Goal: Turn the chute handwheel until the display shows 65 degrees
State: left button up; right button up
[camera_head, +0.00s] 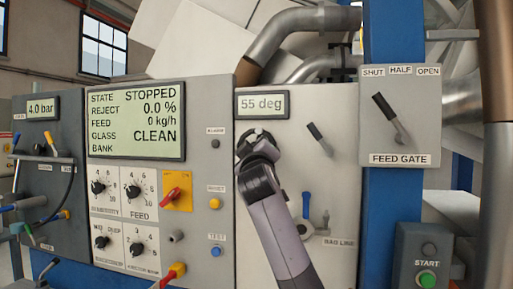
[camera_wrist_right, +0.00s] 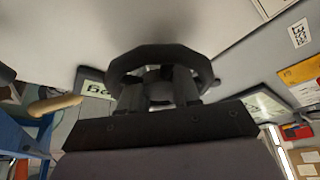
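The chute display (camera_head: 262,104) reads 55 deg in the head view. The dark chute handwheel (camera_head: 243,146) is just below it, mostly hidden behind my right gripper (camera_head: 262,150). In the right wrist view the handwheel rim (camera_wrist_right: 160,55) arches over my right gripper (camera_wrist_right: 160,92). Its two fingers stand apart, reaching into the wheel on either side of its dark centre. I cannot tell whether they clamp the wheel's middle or only straddle it. The display also shows partly, upside down, in the right wrist view (camera_wrist_right: 97,88). My left gripper is not in view.
A grey panel with a large screen (camera_head: 137,121) and several knobs stands to the left. Right of the wheel are a black-handled lever (camera_head: 319,138) and a blue-handled valve (camera_head: 306,204). The feed gate box (camera_head: 400,115) and green start button (camera_head: 427,279) are further right.

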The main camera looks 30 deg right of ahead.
grip_shut()
